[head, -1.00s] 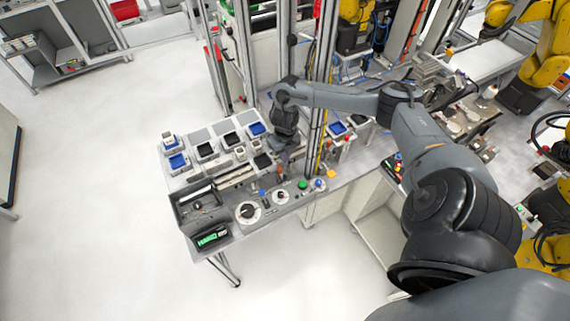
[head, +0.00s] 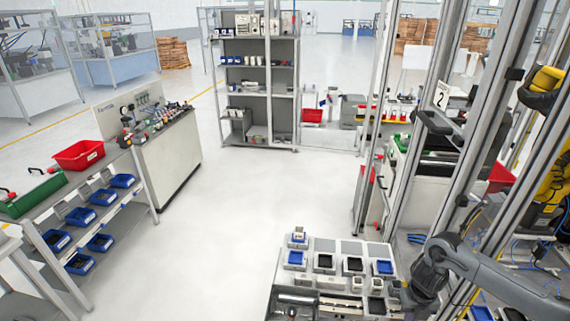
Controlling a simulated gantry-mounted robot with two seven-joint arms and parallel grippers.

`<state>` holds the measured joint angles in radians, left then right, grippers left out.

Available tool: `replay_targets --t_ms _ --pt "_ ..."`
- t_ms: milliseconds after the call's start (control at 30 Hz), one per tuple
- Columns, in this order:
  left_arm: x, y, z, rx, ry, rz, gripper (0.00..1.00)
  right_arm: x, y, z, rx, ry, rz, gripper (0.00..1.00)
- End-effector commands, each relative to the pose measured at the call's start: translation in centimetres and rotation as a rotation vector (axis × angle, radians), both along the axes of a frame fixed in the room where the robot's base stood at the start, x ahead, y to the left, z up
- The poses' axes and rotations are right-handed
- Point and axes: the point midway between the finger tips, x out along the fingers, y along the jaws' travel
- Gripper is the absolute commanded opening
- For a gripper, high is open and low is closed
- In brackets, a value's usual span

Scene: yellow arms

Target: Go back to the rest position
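My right arm comes in from the lower right, and its wrist bends down at the right edge of the workbench (head: 264,312). The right gripper (head: 408,300) is small and dark at this distance, over or beside the bench's right side. I cannot make out its fingers or whether it holds anything. My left arm and gripper are out of view. The bench carries small blue trays (head: 384,267), dark trays (head: 353,265) and white blocks.
Vertical metal posts (head: 372,125) and yellow machine arms (head: 552,150) crowd the right side. A grey shelf (head: 260,80) stands at the back. A rack with blue bins (head: 103,197) and a red bin (head: 78,155) is at left. The white floor (head: 260,200) between is clear.

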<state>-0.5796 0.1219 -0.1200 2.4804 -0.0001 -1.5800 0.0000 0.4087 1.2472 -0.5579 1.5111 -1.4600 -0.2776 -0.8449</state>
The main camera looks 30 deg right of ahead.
Motion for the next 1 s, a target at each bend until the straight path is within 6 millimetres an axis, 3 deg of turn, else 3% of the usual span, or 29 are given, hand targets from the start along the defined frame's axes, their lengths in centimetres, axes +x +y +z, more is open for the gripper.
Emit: replay_targets --t_ms 167,267,400,567,600,700,767,833,867,1000 --pt "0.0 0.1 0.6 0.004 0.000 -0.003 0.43 -4.1 4.8 -5.1 0.087 0.106 0.031 0.00" --pt "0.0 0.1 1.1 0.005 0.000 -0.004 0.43 -7.0 10.4 -8.2 0.183 0.159 0.069 0.00" --pt "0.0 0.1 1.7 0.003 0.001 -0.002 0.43 -10.2 20.2 -11.5 0.342 0.153 0.100 0.00" --pt "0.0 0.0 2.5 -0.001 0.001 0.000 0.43 -12.2 32.3 -12.3 0.496 0.052 0.022 0.00" --pt "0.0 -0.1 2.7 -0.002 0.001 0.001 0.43 -12.4 35.3 -11.8 0.531 0.015 -0.033 0.00" --pt "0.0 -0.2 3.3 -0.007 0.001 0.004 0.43 -11.5 41.9 -9.0 0.603 -0.093 -0.266 0.00" --pt "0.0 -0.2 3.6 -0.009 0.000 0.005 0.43 -10.3 44.0 -6.6 0.625 -0.152 -0.465 0.00" --pt "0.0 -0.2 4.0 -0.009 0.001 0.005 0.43 -8.7 44.5 -3.5 0.628 -0.209 -0.751 0.00" --pt "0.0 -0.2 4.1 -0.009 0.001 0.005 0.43 -8.0 44.1 -2.1 0.623 -0.228 -0.891 0.00" --pt "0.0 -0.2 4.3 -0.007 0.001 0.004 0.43 -6.4 38.8 3.1 0.556 -0.262 -1.516 0.00"
